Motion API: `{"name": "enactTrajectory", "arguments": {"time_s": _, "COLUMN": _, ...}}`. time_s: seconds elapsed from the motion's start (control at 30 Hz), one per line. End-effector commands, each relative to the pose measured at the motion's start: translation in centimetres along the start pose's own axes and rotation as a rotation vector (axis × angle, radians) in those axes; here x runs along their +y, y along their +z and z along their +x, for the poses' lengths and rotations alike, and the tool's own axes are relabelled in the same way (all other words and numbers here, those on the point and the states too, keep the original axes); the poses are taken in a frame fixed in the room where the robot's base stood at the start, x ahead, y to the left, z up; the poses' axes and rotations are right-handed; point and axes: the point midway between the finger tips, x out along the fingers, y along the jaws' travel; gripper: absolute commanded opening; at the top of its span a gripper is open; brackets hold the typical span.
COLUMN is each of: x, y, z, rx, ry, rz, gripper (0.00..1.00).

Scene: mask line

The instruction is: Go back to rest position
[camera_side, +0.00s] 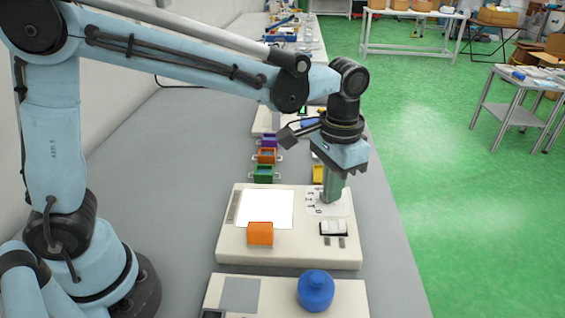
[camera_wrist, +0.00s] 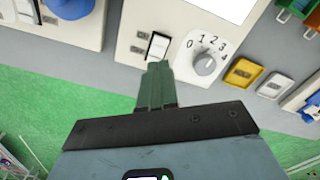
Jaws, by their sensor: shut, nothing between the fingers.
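My gripper (camera_side: 331,198) is shut and empty, pointing down over the right part of a cream panel (camera_side: 288,252). In the side view it covers most of a dial label with printed numbers. In the wrist view my gripper (camera_wrist: 160,70) shows its two green fingers together. Their tips appear beside a white rocker switch (camera_wrist: 158,46) and left of a grey dial knob (camera_wrist: 205,65) marked 0 to 4. I cannot tell the exact height of the tips above the panel.
The panel also carries a white screen (camera_side: 265,208) and an orange block (camera_side: 260,233). A blue round knob (camera_side: 315,290) sits on a nearer panel. Grey bench (camera_side: 180,165) is clear to the left.

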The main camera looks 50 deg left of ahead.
Motion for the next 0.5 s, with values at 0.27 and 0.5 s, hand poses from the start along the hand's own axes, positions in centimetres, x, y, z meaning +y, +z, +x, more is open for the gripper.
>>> {"name": "enactTrajectory", "arguments": {"time_s": 0.27, "x": -2.2, "y": 1.6, "z": -1.4, "rx": 0.081, "ry": 0.006, "rz": -0.038, "gripper": 0.0}}
{"name": "enactTrajectory", "arguments": {"time_s": 0.5, "x": -6.2, "y": 5.3, "z": -3.0, "rx": 0.258, "ry": 0.001, "rz": -0.113, "gripper": 0.0}}
